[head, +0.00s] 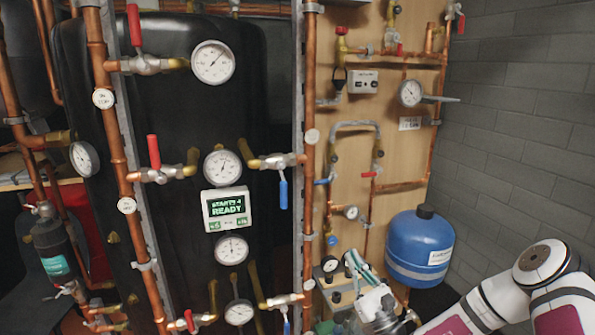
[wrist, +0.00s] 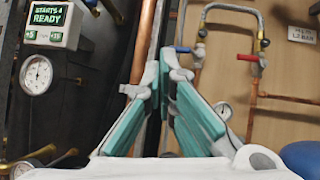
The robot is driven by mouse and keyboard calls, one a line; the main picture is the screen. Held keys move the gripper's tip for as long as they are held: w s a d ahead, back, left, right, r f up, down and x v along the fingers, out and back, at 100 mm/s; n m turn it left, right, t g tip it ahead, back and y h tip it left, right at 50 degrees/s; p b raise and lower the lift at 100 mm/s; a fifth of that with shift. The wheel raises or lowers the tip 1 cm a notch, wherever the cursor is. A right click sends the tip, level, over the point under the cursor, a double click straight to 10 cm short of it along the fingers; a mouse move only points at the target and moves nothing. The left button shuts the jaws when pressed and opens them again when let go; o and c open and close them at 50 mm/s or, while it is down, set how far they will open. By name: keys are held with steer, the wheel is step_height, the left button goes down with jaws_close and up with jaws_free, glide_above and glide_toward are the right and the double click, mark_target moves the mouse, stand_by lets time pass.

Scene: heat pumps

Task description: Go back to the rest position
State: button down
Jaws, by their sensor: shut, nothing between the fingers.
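My gripper (wrist: 163,82) is shut and empty in the wrist view, its teal-padded fingertips together in front of a copper pipe (wrist: 143,42). In the head view my gripper (head: 350,262) is low, right of the middle, in front of the wooden board (head: 345,230). My white arm comes in from the lower right corner. No contact between my gripper and the pipes can be made out.
A black tank (head: 160,110) with gauges and red and blue valve handles fills the left. A display (head: 227,208) reads "STARTS 4 READY". A blue vessel (head: 418,247) stands right of my gripper, close to my arm. A grey brick wall (head: 520,130) bounds the right.

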steer(key=s+a+r+n+g+y+p, duration=0.1)
steer(key=s+a+r+n+g+y, duration=0.95)
steer(key=n+g, duration=0.5)
steer(key=s+a+r+n+g+h+p, duration=0.1)
steer(key=s+a+r+n+g+h, duration=0.1)
steer(key=s+n+g+h, duration=0.4)
steer(key=s+a+r+n+g+h, duration=0.15)
steer(key=s+g, duration=0.25)
steer(key=s, duration=0.4)
steer(key=s+d+r+n+t+h+p, duration=0.15)
steer(key=s+d+n+h, duration=0.25)
steer(key=s+d+h, duration=0.45)
steer(key=s+d+r+n+t+h, duration=0.1)
steer(key=s+d+r+t+h, duration=0.5)
steer(key=d, duration=0.4)
steer(key=shift+s+d+r+t+p, duration=0.35)
steer(key=shift+s+p, duration=0.1)
steer(key=shift+s, duration=0.45)
steer(key=shift+h, duration=0.25)
